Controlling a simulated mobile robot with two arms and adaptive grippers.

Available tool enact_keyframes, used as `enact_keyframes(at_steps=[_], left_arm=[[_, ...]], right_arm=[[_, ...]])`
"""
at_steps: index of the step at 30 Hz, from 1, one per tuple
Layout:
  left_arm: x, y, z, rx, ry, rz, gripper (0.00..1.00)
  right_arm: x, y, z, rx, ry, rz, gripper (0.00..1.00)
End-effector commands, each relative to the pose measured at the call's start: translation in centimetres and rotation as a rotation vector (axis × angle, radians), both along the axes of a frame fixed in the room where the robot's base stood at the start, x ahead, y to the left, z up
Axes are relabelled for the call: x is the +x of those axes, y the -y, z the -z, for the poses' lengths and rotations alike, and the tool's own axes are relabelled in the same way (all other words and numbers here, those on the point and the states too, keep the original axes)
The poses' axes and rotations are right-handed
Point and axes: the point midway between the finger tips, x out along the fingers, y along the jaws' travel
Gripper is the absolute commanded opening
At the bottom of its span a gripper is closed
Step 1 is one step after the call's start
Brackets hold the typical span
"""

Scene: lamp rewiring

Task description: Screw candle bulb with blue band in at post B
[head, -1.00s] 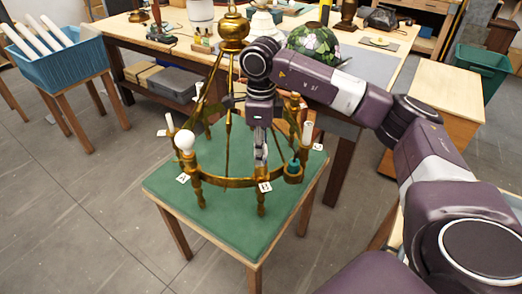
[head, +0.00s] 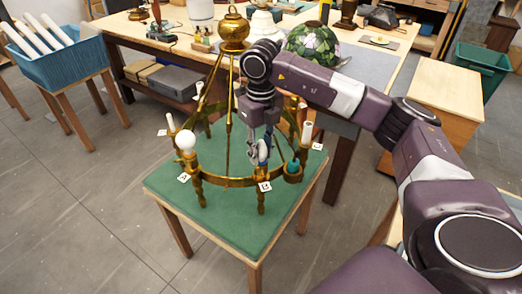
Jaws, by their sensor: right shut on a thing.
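The brass chandelier frame (head: 229,182) stands on the green-topped table, with a post label B (head: 265,187) at its front. My right gripper (head: 262,152) points down just above post B, inside the reach of the ring's front edge. It is shut on the candle bulb with the blue band (head: 263,155), of which a small blue patch shows between the fingers. The fingers hide most of the bulb, and I cannot tell how deep its base sits in the post. My left gripper is out of view.
A round white bulb (head: 185,140) stands at the post labelled A (head: 184,178). The green table top (head: 230,225) is clear in front.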

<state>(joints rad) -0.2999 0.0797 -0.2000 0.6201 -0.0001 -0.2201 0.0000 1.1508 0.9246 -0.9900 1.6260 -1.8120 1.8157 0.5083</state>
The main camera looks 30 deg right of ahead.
Motion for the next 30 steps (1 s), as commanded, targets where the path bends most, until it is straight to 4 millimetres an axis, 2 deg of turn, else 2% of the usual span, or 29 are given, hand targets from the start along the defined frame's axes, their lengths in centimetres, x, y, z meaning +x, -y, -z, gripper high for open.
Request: enact_keyframes(at_steps=[6,12,25,30], left_arm=[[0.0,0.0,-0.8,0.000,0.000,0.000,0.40],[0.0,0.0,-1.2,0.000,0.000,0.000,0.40],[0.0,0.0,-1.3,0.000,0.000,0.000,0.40],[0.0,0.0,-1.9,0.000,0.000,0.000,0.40]], right_arm=[[0.0,0.0,-0.1,0.000,0.001,0.300,0.00],[0.0,0.0,-0.1,0.001,0.001,0.528,0.00],[0.1,0.0,0.0,0.001,0.002,0.599,0.00],[0.0,0.0,-0.1,0.000,0.001,0.796,0.00]])
